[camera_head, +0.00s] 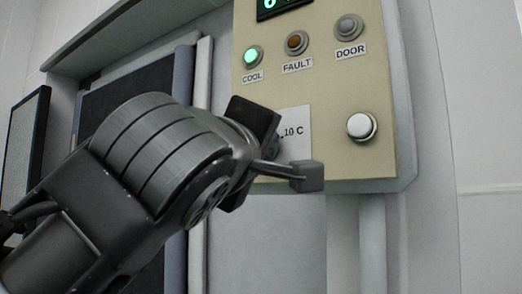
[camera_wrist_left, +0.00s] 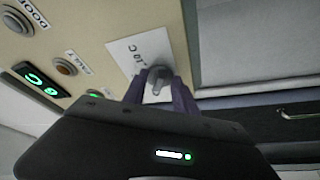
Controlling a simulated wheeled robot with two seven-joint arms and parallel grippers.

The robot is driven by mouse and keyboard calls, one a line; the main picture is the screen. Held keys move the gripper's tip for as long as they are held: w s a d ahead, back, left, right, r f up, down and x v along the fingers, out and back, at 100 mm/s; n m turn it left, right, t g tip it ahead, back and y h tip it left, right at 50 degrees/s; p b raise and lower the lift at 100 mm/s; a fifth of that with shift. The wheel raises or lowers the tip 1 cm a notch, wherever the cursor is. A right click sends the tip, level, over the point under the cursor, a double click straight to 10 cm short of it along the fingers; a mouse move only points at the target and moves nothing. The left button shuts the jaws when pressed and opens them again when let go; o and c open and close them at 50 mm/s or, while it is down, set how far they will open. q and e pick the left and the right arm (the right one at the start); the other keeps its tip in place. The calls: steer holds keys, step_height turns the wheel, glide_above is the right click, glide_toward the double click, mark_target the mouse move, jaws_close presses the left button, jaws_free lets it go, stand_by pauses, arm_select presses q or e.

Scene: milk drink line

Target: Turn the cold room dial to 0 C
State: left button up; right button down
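The cold room dial (camera_wrist_left: 158,82) is a small grey knob on a white plate (camera_wrist_left: 125,50) with a "10 C" mark, low on the beige control panel. In the head view my gripper hides most of the dial, and the plate (camera_head: 296,121) shows beside it. My left gripper (camera_wrist_left: 160,84) points at the dial, with its two fingers apart and one on each side of the knob. Contact with the knob cannot be made out. In the head view one fingertip (camera_head: 306,176) shows at the panel's lower part. My right gripper is not in view.
The panel (camera_head: 340,85) carries a lit green COOL lamp (camera_head: 253,56), an amber-brown FAULT lamp (camera_head: 297,42), a grey DOOR lamp (camera_head: 348,27) and a white round button (camera_head: 361,126). A green display (camera_head: 280,5) is at its top. Dark door framing stands at left.

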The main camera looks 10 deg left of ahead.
arm_select(q)
steer(key=shift+s, duration=0.1)
steer(key=s+f+b, duration=0.1)
steer(key=s+b, duration=0.1)
steer(key=s, duration=0.5)
steer(key=shift+s+f, duration=0.25)
steer(key=shift+a, duration=0.1)
